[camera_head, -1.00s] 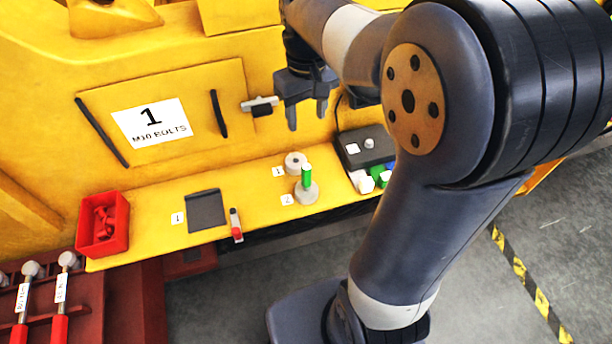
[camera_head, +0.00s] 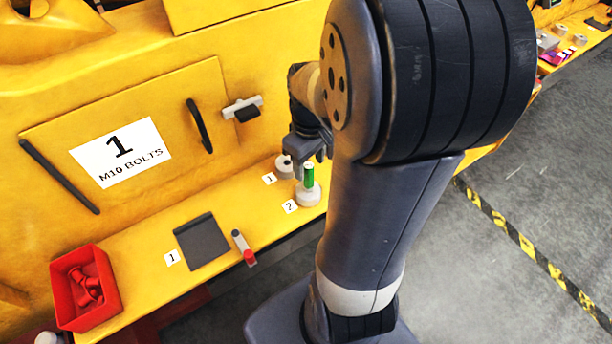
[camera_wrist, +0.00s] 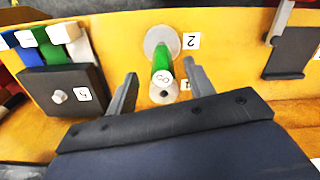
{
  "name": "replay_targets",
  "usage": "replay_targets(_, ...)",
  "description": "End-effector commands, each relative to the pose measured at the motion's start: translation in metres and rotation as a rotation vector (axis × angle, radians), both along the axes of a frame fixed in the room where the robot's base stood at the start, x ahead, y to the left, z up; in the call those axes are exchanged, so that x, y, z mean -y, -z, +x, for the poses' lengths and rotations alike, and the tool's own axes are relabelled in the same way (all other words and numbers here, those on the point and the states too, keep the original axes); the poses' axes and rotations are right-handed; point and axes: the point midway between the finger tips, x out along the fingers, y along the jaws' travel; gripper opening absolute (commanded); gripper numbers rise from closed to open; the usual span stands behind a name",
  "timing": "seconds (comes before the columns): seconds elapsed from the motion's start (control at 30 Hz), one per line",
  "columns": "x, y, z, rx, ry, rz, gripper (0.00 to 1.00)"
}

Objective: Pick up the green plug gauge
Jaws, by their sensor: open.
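The green plug gauge (camera_head: 309,176) stands upright in a round pale grey base (camera_head: 308,196) beside a label 2 on the yellow ledge. In the wrist view the green gauge (camera_wrist: 161,57) shows a pale, marked end facing the camera. My gripper (camera_wrist: 160,72) is open and empty, with one finger on each side of the gauge in that view. I cannot tell whether the fingers touch it. In the head view my gripper (camera_head: 309,160) is just above and behind the gauge, partly hidden by my arm.
A second round grey piece (camera_head: 284,166) sits by a label 1, close behind the gauge. A dark plate (camera_head: 202,243), a red-ended tool (camera_head: 243,248) and a red bin (camera_head: 62,287) lie to the left. The wrist view shows a dark box (camera_wrist: 60,82) with coloured blocks.

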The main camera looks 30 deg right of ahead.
Motion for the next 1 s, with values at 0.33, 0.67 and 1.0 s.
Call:
replay_targets(0.33, -0.004, 0.037, 0.0, -0.005, -0.001, 0.002, 0.51)
replay_targets(0.67, -0.003, 0.056, 0.001, 0.001, 0.0, 0.0, 0.51)
replay_targets(1.0, -0.003, 0.055, 0.001, 0.0, 0.0, 0.0, 0.33)
